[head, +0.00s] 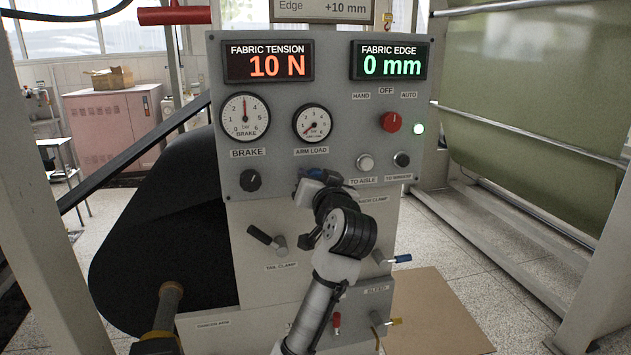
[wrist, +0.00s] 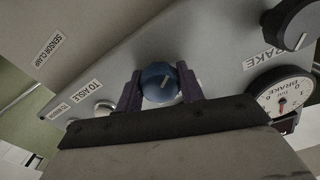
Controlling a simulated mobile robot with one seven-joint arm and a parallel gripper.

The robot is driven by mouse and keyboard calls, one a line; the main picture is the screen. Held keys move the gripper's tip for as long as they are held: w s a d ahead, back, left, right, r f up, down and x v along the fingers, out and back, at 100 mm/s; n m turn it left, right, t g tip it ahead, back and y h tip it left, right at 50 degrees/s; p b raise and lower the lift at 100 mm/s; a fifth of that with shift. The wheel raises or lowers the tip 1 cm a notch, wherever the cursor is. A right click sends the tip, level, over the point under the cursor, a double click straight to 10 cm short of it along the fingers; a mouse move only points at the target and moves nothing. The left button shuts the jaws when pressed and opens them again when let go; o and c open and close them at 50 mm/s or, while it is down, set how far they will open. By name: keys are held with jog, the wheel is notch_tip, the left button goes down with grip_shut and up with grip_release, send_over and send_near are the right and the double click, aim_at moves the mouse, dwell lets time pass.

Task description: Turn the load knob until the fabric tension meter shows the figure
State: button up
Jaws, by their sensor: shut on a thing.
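The fabric tension meter (head: 268,61) reads 10 N in orange digits. The load knob (wrist: 158,82), round and blue with a pale pointer line, is between the two dark fingers of my gripper (wrist: 160,93) in the wrist view, and they are shut on it. In the head view my gripper (head: 318,180) is at the panel below the arm load gauge (head: 312,122) and mostly hides the knob. That gauge's needle points to the lower left, near the bottom of its scale.
The brake gauge (head: 244,117) reads about 3, with a black brake knob (head: 250,180) below it. The fabric edge meter (head: 388,60) reads 0 mm. A red selector (head: 390,121) and push buttons are on the right. Clamp levers (head: 268,240) stick out below. The top sign (head: 325,9) is cut off.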

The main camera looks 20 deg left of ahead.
jog(key=m, duration=0.5)
jog(key=shift+m, duration=2.5)
jog(key=o, duration=1)
jog(key=b+v, duration=0.4)
jog(key=v, duration=1)
